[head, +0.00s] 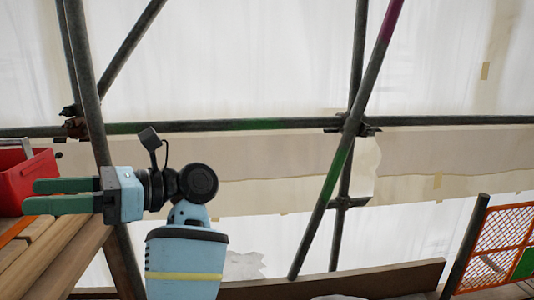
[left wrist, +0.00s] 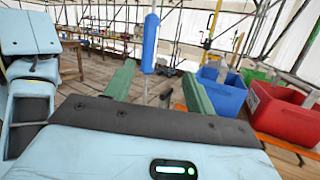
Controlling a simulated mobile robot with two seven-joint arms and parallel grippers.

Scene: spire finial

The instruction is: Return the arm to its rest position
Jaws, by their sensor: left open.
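My left gripper (head: 58,195) shows at the left of the head view, with its two green fingers pointing left. The fingers are apart and nothing is between them. The left wrist view also shows my left gripper (left wrist: 158,88), its green fingers spread with the wooden deck beyond. My pale blue left arm is bent below the gripper in the head view. My right gripper is in neither view.
A red crate (head: 28,178) stands close beyond the left fingers; it also shows in the left wrist view (left wrist: 285,114), beside a blue crate (left wrist: 222,92). Scaffold poles (head: 345,150) cross before pale sheeting. An orange mesh panel (head: 503,240) is at the right.

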